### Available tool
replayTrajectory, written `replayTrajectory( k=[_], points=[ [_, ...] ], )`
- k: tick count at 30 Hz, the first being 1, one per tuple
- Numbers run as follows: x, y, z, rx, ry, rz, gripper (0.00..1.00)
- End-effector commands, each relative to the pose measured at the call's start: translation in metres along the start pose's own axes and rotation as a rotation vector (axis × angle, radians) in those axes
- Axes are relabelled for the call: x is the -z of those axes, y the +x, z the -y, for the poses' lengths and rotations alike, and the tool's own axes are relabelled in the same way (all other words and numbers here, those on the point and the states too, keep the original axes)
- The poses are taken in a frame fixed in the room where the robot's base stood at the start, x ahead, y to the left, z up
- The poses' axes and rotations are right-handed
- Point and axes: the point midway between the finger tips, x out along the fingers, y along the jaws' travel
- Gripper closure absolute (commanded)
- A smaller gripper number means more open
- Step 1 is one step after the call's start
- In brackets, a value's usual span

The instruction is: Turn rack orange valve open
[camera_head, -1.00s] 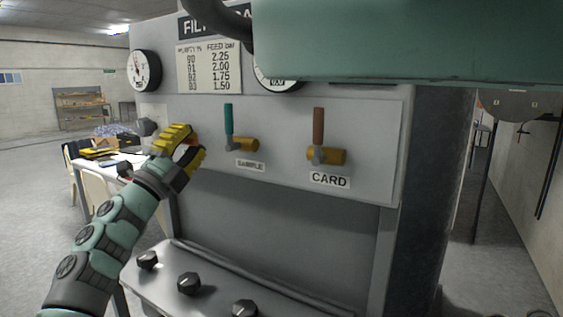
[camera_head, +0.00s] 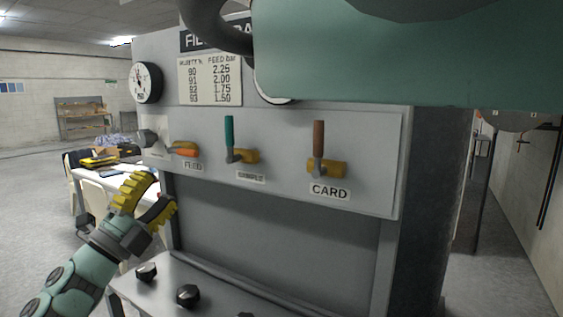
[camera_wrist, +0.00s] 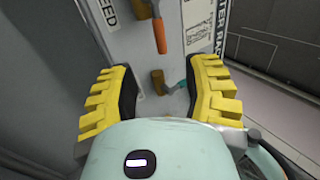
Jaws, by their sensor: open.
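The orange-handled FEED valve (camera_head: 184,150) sits at the left of the grey panel. Its handle lies roughly level, pointing right along the panel. In the wrist view the orange handle (camera_wrist: 160,38) shows beyond my fingers, near the FEED label (camera_wrist: 107,15). My gripper (camera_head: 160,190) has yellow padded fingers; it is open and empty, below and left of the valve and apart from it. In the wrist view my gripper (camera_wrist: 157,72) has a clear gap between its fingers.
The teal SAMPLE valve (camera_head: 229,138) and brown CARD valve (camera_head: 319,145) have upright handles on the same panel. Black knobs (camera_head: 188,295) stand on a ledge below. A round gauge (camera_head: 146,82) is above. A cluttered white table (camera_head: 118,187) stands behind at left.

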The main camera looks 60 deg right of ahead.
Motion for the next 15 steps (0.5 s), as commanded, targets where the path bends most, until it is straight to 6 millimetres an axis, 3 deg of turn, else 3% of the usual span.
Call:
replayTrajectory(
  k=[6,15],
  points=[
    [-0.001,-0.021,0.000,-0.002,0.001,0.001,0.52],
    [0.000,-0.023,0.000,-0.001,0.001,0.000,0.52]
  ],
)
